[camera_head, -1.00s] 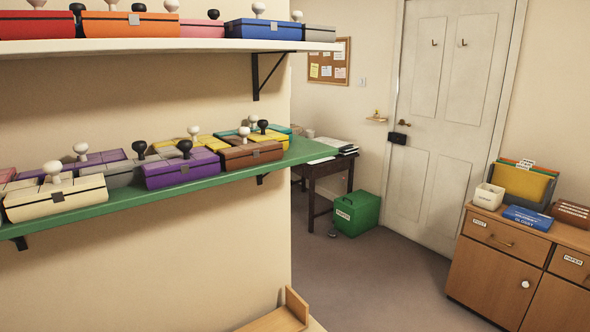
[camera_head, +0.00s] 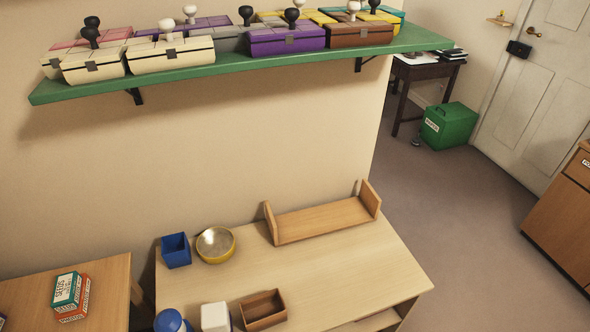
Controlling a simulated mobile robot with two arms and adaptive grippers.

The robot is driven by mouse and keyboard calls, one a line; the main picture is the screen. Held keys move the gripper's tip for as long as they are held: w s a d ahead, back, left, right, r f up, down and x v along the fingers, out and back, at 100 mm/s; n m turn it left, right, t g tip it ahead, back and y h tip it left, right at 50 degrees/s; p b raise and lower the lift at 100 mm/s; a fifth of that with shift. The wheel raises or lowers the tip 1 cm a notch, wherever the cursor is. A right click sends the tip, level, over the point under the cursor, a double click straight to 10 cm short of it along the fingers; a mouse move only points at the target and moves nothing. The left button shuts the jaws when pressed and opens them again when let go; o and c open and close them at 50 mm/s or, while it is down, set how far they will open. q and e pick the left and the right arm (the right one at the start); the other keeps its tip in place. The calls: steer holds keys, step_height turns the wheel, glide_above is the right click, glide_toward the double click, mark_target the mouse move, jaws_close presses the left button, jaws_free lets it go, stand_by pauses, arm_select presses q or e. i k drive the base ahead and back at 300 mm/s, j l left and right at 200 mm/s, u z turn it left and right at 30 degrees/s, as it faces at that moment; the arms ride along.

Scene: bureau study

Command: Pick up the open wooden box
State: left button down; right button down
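A small open wooden box (camera_head: 263,310), brown and empty as far as I can see, sits near the front edge of the light wooden desk (camera_head: 340,268). A white container (camera_head: 215,317) stands just left of it. A larger wooden rack with two upright ends (camera_head: 322,218) stands at the back of the same desk, against the wall. Neither of my grippers shows in the head view.
A blue square holder (camera_head: 176,250) and a yellow bowl (camera_head: 216,246) stand at the desk's back left, with a blue round object (camera_head: 170,321) at the front left. A green shelf (camera_head: 240,62) with several lidded boxes overhangs the desk. The desk's right part is clear.

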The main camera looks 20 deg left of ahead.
mark_target(261, 312)
steer(key=l+u, duration=0.15)
steer(key=u, duration=0.25)
steer(key=l+u, duration=0.15)
steer(key=u, duration=0.25)
steer(key=l+u, duration=0.15)
steer(key=u, duration=0.2)
